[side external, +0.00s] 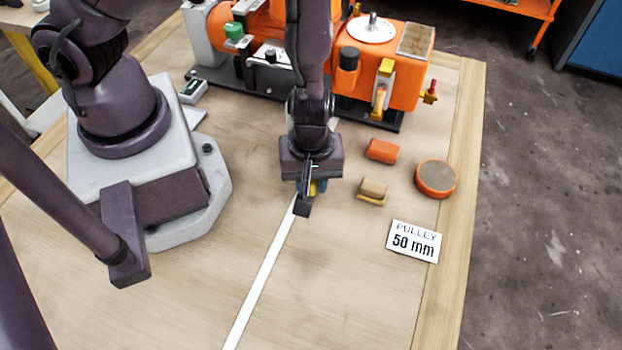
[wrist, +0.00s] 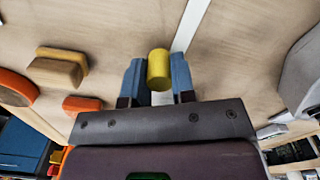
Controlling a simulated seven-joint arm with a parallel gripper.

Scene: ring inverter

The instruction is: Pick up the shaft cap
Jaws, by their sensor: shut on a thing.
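The shaft cap looks to be the yellow cylinder (wrist: 159,69) between the blue fingers of my gripper (wrist: 158,80) in the wrist view. My gripper is shut on it. In the side external view, my gripper (side external: 310,195) is over the middle of the table, and only a bit of yellow (side external: 314,187) shows behind its fingers. The gap between the cap and the table is hard to judge.
Right of my gripper lie a tan block (side external: 373,190), an orange block (side external: 382,150) and an orange disc (side external: 436,178). A "PULLEY 50 mm" card (side external: 414,241) lies nearer the front. The orange machine (side external: 355,75) stands at the back. A white strip (side external: 262,275) crosses the otherwise clear front table.

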